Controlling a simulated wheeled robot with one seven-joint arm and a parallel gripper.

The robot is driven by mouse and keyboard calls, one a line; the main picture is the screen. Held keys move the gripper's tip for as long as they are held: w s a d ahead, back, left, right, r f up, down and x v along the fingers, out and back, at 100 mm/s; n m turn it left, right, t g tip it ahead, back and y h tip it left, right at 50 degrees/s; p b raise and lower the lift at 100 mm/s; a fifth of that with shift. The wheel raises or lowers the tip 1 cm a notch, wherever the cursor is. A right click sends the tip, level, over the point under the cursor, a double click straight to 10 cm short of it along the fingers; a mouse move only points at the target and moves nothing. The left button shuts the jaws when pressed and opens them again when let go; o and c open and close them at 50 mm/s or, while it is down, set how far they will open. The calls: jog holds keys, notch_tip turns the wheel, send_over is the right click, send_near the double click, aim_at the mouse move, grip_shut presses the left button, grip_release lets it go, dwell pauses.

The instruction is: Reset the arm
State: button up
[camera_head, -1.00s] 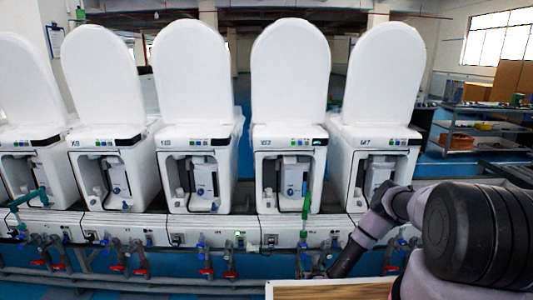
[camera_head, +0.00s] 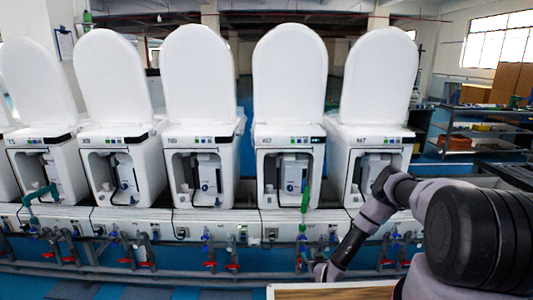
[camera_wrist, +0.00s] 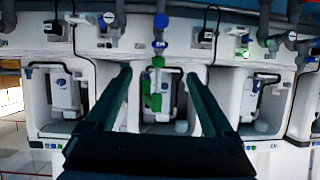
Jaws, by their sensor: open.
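My gripper (camera_wrist: 158,73) is open in the wrist view, with its two dark fingers spread wide and nothing held between them. That view looks upside down, with pipes at the top. A green valve-like part (camera_wrist: 156,80) on a white unit shows between the fingers, farther off; I see no contact. In the head view my arm (camera_head: 365,220) reaches from the right, bent at the elbow, down in front of the row of toilets. The gripper itself is not clearly visible there.
Several white toilets with raised lids (camera_head: 290,75) stand in a row on a white base (camera_head: 215,225). Pipes with red and blue valves (camera_head: 210,265) run along its front. A metal shelf (camera_head: 485,130) stands at right.

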jog(key=w+d+r+g, duration=0.1)
jog(key=w+r, duration=0.3)
jog(key=r, duration=0.4)
jog(key=w+d+r+n+y, duration=0.1)
jog(key=w+r, duration=0.3)
jog(key=r, duration=0.3)
jog(key=w+d+r+g, duration=0.1)
jog(key=w+r, duration=0.3)
jog(key=r, duration=0.4)
jog(key=s+d+r+g, duration=0.1)
jog(key=s+r, duration=0.1)
jog(key=r, duration=1)
jog(key=s+d+r, duration=0.1)
jog(key=s+r, duration=0.1)
jog(key=r, duration=1.1)
jog(key=s+r+m+g, duration=0.2)
jog(key=s+r, duration=1.5)
jog(key=r, duration=0.1)
jog(key=s+r+m, duration=0.1)
jog(key=s+r, duration=0.2)
jog(key=s, duration=0.9)
jog(key=s+r+m+g, duration=0.1)
jog(key=s+r+m, duration=0.1)
jog(key=s, duration=1)
jog(key=shift+s+a+r+y, duration=0.15)
jog(key=shift+s+r+y, duration=0.15)
jog(key=shift+r+y, duration=0.15)
